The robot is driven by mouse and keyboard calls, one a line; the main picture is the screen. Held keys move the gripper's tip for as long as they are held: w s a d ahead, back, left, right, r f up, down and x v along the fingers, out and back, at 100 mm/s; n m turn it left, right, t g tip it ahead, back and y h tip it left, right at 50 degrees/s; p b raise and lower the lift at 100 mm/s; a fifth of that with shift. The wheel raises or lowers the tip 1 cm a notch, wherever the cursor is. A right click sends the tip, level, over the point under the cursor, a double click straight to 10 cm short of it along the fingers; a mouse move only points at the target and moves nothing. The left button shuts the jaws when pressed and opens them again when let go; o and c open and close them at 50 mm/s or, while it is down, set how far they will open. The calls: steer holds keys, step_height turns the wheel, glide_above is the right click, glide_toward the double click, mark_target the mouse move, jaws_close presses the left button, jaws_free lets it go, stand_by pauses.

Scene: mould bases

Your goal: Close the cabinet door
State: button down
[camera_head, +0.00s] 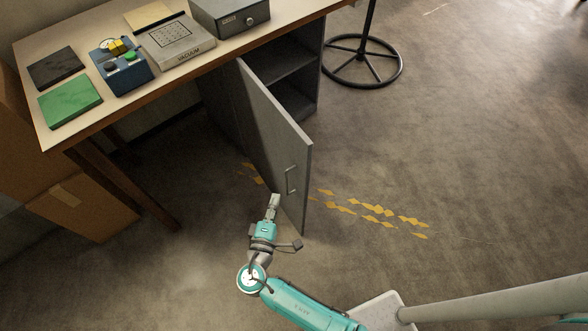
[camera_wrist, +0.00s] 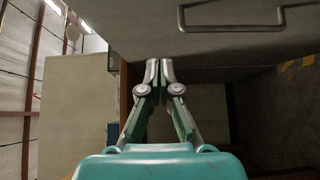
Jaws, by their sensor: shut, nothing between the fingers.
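The grey cabinet door (camera_head: 270,135) stands swung open from the cabinet (camera_head: 293,85) under the table, with the shelves inside showing to its right. Its outer face carries a bar handle (camera_head: 291,181) near the free edge. My gripper (camera_head: 275,199) is on the outer-face side of the door, left of the handle in the head view. In the wrist view the door (camera_wrist: 150,30) fills the top, with its handle (camera_wrist: 232,27) at upper right. My gripper (camera_wrist: 160,66) is shut and empty there, fingertips close to the door; I cannot tell if they touch it.
The table (camera_head: 190,76) above holds a grey box (camera_head: 230,14), a vacuum plate (camera_head: 178,42), a blue control box (camera_head: 123,72) and a green plate (camera_head: 70,101). Cardboard boxes (camera_head: 80,207) stand at left. A round stand base (camera_head: 361,62) is behind. Floor right of the door is clear.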

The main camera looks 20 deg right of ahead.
glide_toward(294, 156)
steer(key=w+a+x, duration=0.1)
steer(key=x, duration=0.4)
steer(key=shift+s+d, duration=0.1)
steer(key=shift+d, duration=0.7)
